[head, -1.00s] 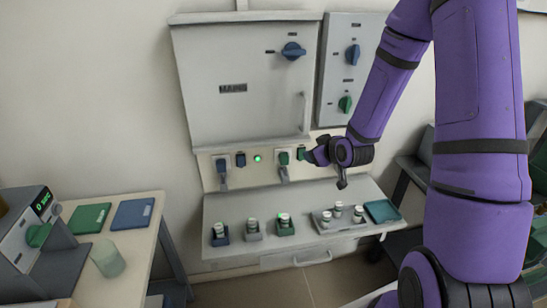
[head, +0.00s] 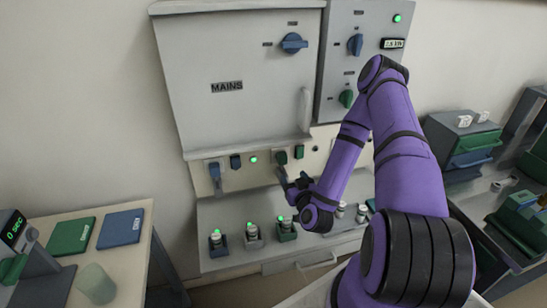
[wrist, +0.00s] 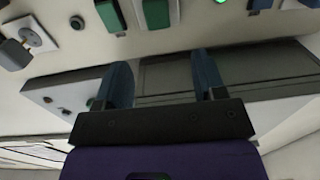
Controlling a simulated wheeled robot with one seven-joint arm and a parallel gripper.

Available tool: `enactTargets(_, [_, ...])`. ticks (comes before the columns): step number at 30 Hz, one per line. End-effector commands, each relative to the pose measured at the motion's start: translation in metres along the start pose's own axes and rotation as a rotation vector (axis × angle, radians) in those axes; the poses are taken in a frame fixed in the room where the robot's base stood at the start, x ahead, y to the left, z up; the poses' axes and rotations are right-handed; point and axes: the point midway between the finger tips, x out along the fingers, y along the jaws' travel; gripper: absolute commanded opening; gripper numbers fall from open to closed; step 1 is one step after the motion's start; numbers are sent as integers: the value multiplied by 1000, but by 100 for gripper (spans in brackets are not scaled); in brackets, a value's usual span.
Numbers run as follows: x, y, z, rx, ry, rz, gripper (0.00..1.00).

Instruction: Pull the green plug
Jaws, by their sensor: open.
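The green plug (head: 281,158) sits in a socket on the lower strip of the furnace panel, right of a lit green lamp. It also shows at the top edge of the wrist view (wrist: 155,14), on a white plate and partly cut off. My gripper (head: 292,184) is just below the plug in the head view and hides part of what is under it. In the wrist view its two blue fingers (wrist: 163,78) are spread apart with nothing between them. The plug lies beyond the fingertips, and I see no contact.
A green switch (head: 300,152) is right beside the plug. A blue plug (head: 214,174) and blue switch (head: 236,162) are to the left. A grey plug (wrist: 14,52) shows in the wrist view. Small jars in holders (head: 252,236) stand on the shelf below.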

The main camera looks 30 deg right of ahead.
Motion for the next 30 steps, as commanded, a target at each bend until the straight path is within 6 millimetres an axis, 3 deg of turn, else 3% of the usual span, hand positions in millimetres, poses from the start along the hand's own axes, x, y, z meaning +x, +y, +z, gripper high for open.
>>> enactTargets(7, [-7, 4, 6, 20, 24, 46, 64])
enactTargets(17, [11, 4, 6, 15, 24, 42, 64])
enactTargets(20, [19, 5, 4, 17, 28, 44, 64])
enactTargets(30, [78, 9, 3, 20, 28, 48, 64])
